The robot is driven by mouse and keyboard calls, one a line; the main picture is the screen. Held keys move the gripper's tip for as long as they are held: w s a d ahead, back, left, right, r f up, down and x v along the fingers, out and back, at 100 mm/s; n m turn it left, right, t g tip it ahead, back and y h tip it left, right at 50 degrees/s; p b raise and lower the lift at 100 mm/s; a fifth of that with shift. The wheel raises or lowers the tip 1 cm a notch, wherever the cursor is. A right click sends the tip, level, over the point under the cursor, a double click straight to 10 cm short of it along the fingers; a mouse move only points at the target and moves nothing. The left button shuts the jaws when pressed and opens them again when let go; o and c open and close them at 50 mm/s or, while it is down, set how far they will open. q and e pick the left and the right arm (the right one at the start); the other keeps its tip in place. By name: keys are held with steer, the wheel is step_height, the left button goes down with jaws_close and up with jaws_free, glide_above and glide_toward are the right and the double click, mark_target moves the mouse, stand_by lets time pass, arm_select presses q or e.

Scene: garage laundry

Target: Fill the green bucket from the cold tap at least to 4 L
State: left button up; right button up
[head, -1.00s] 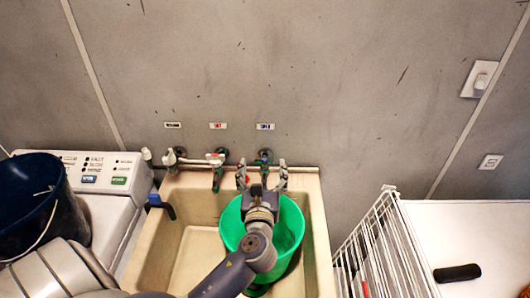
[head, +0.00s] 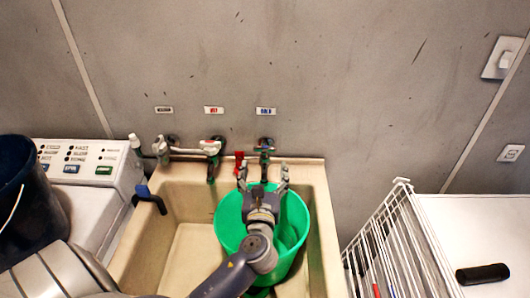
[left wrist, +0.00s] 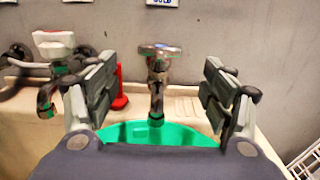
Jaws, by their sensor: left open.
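The green bucket (head: 228,228) stands in the right part of the sink, under the cold tap (head: 264,150). The cold tap has a blue-marked handle and a label reading cold above it. In the left wrist view the cold tap (left wrist: 156,85) stands between my open fingers, with its spout over the bucket (left wrist: 180,135). My left gripper (head: 263,172) is open, above the bucket's far rim, in front of the tap and apart from its handle. The water level in the bucket is hidden by my arm. My right gripper is not in view.
The sink (head: 320,215) has a hot tap (head: 211,152) at its middle and a blue lever (head: 150,197) on its left rim. A red object (head: 239,160) stands on the back ledge. A dark bucket (head: 25,215) sits left on the washer. A wire rack (head: 385,245) stands right.

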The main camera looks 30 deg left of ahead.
mark_target(265, 151)
arm_select(q)
steer(key=p+x, duration=0.1)
steer(key=x, duration=0.7)
steer(key=shift+w+a+r, duration=0.15)
steer(key=shift+w+a, duration=0.1)
steer(key=shift+w, duration=0.05)
steer(key=shift+x, duration=0.8)
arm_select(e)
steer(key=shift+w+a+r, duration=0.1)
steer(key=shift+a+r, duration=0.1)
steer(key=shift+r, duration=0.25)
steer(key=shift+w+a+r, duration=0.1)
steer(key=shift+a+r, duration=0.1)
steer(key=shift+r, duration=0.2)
arm_select(q)
steer(key=shift+c, duration=0.2)
steer(key=c, duration=1.1)
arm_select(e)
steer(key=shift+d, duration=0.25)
